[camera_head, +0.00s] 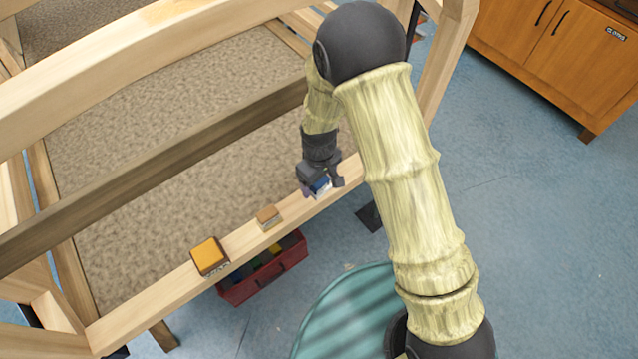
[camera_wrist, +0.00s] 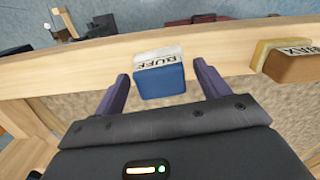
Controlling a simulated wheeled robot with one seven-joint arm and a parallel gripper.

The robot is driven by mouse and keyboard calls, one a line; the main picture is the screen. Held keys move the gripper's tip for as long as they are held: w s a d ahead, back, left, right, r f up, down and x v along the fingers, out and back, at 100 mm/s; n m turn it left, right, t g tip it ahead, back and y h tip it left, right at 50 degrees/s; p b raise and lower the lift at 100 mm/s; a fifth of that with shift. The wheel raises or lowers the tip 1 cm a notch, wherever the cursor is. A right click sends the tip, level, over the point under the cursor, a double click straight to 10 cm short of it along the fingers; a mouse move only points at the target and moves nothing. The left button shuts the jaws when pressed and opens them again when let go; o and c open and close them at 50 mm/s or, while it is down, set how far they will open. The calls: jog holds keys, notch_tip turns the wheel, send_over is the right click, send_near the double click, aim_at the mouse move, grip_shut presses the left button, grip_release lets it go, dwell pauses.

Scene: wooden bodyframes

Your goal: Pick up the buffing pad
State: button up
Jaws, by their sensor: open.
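The buffing pad is a small block with a blue face and a white part lettered "BUFF" (camera_wrist: 160,76). It sits on the light wooden beam (camera_head: 170,298). In the head view the pad (camera_head: 320,187) is partly hidden by my gripper (camera_head: 322,184). In the wrist view the purple fingers of my gripper (camera_wrist: 159,90) are open, one to the left and one to the right of the pad. Gaps show between the pad and both fingers, so it does not look gripped.
A brown and tan block lettered "WAX" (camera_wrist: 294,66) sits farther along the beam, with an orange block (camera_head: 208,253) beyond it. A red bin (camera_head: 262,273) holding several things is below the beam. A wooden cabinet (camera_head: 560,35) stands at upper right.

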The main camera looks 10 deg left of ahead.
dwell(0.3)
jog(key=c, duration=1.1)
jog(key=shift+o, duration=0.2)
jog(key=shift+r, duration=0.15)
notch_tip(320, 180, up, 10)
jog(key=shift+f, duration=0.1)
